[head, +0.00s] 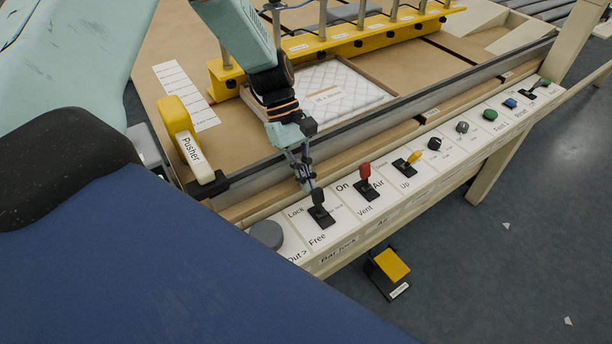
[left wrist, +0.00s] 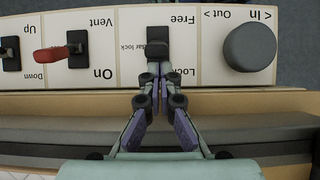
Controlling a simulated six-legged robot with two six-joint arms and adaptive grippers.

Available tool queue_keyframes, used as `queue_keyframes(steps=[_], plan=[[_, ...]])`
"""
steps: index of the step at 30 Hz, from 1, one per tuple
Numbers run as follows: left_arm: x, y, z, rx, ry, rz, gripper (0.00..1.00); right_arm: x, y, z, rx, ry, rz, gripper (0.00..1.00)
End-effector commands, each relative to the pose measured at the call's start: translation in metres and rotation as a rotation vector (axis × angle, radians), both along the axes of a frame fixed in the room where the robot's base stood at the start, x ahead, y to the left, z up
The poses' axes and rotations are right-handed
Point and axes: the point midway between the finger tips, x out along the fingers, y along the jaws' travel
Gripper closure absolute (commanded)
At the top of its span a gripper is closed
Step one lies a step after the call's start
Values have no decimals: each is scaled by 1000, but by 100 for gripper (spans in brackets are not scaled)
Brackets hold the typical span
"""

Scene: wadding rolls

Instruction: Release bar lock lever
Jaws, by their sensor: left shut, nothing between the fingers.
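The bar lock lever (head: 317,195) is a small black lever on a white panel plate, between the labels Lock and Free. It also shows in the left wrist view (left wrist: 154,47), top centre. My left gripper (head: 305,178) is shut and empty, just on the Lock side of the lever. In the left wrist view its fingertips (left wrist: 160,80) are together right beside the lever's handle. I cannot tell whether they touch it. The gripper hides part of the Lock label. My right gripper is in neither view.
A grey knob (head: 267,234) stands left of the lever, and a red Air lever (head: 365,172) stands right of it. A yellow lever (head: 413,157) and several buttons continue along the panel. A yellow Pusher block (head: 185,140) and a quilted white pad (head: 325,95) lie behind.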

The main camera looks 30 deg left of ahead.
Motion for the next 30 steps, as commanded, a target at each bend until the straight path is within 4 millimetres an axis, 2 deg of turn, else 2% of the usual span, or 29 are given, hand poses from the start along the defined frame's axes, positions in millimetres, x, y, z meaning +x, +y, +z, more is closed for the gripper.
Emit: queue_keyframes(steps=[3,20,26,30], plan=[[-2,-2,4,22,-7,-2,100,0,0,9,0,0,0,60],[-3,-6,7,85,-33,-2,100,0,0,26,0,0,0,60],[-6,-10,11,135,-52,-3,100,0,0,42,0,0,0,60],[-8,-15,16,194,-75,-6,100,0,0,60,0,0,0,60]])
